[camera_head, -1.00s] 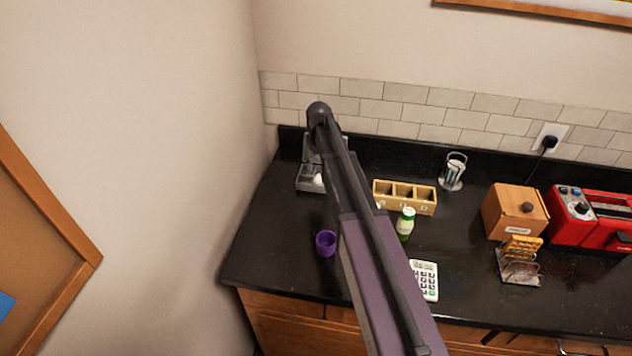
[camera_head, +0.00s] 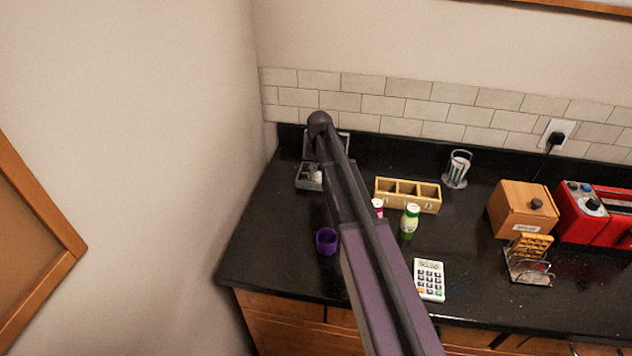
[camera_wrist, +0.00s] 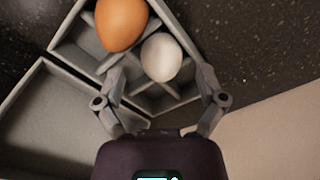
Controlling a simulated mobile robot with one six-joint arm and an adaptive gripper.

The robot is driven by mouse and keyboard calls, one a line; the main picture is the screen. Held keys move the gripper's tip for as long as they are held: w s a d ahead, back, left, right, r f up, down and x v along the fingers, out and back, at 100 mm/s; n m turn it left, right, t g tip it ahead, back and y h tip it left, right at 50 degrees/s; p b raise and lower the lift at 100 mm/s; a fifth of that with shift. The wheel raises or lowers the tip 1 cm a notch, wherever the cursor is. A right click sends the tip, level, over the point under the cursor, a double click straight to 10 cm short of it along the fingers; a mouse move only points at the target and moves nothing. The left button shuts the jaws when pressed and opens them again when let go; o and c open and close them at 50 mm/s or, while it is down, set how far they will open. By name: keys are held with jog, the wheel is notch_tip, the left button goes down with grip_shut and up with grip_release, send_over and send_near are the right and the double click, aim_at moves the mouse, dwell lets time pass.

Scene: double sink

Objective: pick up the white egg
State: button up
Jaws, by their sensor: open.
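The white egg (camera_wrist: 161,57) sits in a compartment of a grey divided box (camera_wrist: 172,103) in the wrist view. A brown egg (camera_wrist: 121,24) lies in the compartment beside it, up and to the left. My gripper (camera_wrist: 162,76) is open, with one finger on each side of the white egg. I cannot tell whether the fingers touch it. In the head view the box (camera_head: 309,184) stands at the counter's back left corner, with the white egg (camera_head: 317,177) partly visible. My arm hides part of that area.
A purple cup (camera_head: 326,242), a wooden divided tray (camera_head: 408,194), a green bottle (camera_head: 410,221), a calculator (camera_head: 429,280) and a toast rack (camera_head: 528,260) stand on the black counter. The box's open lid (camera_wrist: 50,112) lies beside the gripper. A wall (camera_wrist: 275,130) is close on the right.

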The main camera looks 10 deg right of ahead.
dwell(0.5)
jog(key=c, duration=0.8)
